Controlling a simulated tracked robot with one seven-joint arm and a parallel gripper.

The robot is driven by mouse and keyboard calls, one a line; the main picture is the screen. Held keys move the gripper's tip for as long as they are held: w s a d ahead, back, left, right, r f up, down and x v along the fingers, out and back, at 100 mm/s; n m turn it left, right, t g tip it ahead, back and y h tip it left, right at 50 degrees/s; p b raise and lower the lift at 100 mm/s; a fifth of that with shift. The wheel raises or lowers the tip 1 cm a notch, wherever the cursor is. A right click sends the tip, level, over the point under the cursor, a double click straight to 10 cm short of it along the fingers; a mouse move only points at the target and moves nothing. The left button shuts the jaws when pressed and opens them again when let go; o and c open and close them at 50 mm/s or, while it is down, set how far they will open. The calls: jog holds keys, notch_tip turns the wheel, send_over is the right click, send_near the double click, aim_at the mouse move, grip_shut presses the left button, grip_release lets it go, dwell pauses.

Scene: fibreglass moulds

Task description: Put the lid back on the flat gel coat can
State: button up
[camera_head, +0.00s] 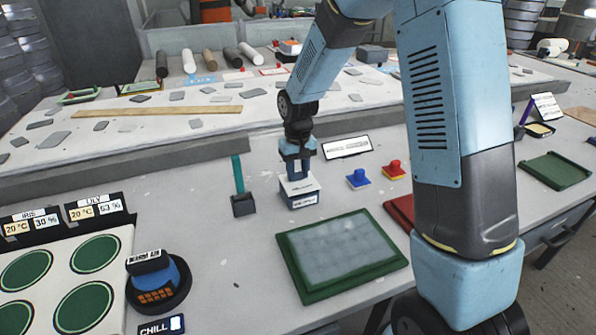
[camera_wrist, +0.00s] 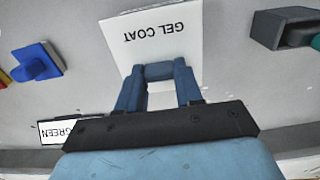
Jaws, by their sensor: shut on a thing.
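In the wrist view, my gripper (camera_wrist: 159,78) stands at the edge of the lid's white top (camera_wrist: 158,38), which reads "GEL COAT". The lid lies over the can, roughly in line with it. I cannot tell whether it is fully seated, and the grip between the fingers is mostly hidden.
A blue knobbed block (camera_head: 358,179) and a red knobbed block (camera_head: 395,171) stand to the right. A dark holder with a green upright (camera_head: 242,190) stands close on the left. A green-framed mould (camera_head: 342,255) lies in front. A white sign (camera_head: 347,147) stands behind.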

jog(key=shift+f, duration=0.55)
dwell(0.5)
jog(key=o, duration=1.1)
jog(key=shift+o, duration=0.4)
jog(key=o, duration=0.4)
jog(key=shift+r, duration=0.1)
jog(key=shift+r, duration=2.95)
jog(key=shift+c, duration=0.2)
